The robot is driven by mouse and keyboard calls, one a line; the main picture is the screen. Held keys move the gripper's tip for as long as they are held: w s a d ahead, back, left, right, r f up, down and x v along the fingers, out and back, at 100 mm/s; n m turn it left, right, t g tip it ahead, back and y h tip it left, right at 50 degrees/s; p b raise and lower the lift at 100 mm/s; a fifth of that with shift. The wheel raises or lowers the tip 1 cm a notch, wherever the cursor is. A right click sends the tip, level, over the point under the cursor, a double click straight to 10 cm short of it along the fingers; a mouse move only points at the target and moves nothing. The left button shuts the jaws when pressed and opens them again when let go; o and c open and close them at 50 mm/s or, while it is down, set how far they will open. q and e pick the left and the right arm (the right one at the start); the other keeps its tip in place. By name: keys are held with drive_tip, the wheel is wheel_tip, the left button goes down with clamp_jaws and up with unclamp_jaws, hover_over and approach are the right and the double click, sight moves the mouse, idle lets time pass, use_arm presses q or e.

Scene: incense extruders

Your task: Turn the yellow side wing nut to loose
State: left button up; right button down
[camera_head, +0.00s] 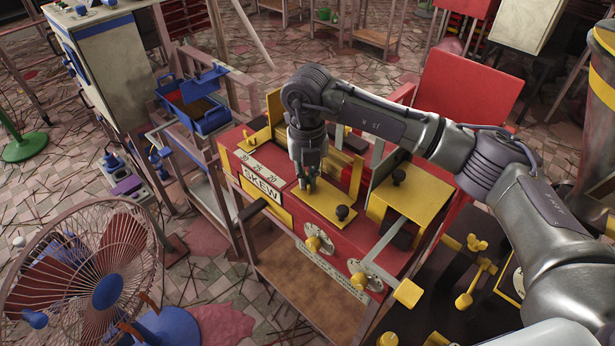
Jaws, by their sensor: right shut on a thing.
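A yellow part shaped like a wing nut (477,243) sits on the dark machine at the right, apart from my gripper. I cannot tell whether it is the yellow side wing nut. My right gripper (307,186) points down at the yellow top plate (322,206) of the red machine (292,184) marked SKEW. It is shut on a small part at that plate; the fingers hide most of it. A black knob (342,213) stands on the plate just right of the fingertips. Yellow knobs (314,243) (358,281) sit on round dials on the red front. My left gripper is out of view.
A yellow handle (466,298) lies on the dark machine at right. A yellow block (407,293) sticks out at the red machine's front right corner. A caged fan (105,262) stands at lower left. A blue box (203,108) is behind left.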

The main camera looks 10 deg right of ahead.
drive_tip(key=shift+w+r, duration=0.1)
drive_tip(key=c, duration=1.3)
unclamp_jaws()
drive_tip(key=shift+r, duration=4)
